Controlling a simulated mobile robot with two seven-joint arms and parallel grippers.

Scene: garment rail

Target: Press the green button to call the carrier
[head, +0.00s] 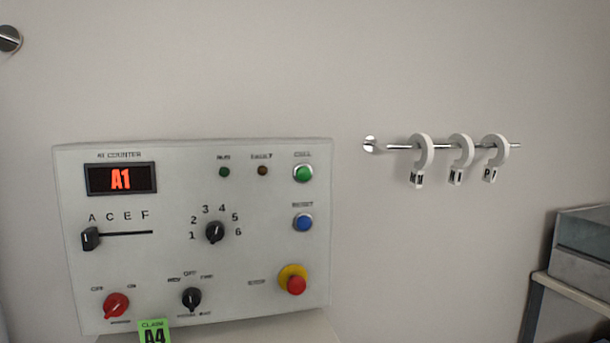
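The green button (303,173) sits at the upper right of a white control panel (150,265) on the wall. A small label, hard to read, is above it. Below the green button are a blue button (303,222) and a red stop button (296,284) on a yellow base. Neither of my grippers is in the head view.
The panel also has a slider (90,239), a black dial (215,232), a red knob (116,305) and a black switch (191,298). A wall rail (400,146) holds three white hooks; a grey box (583,245) is far right.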

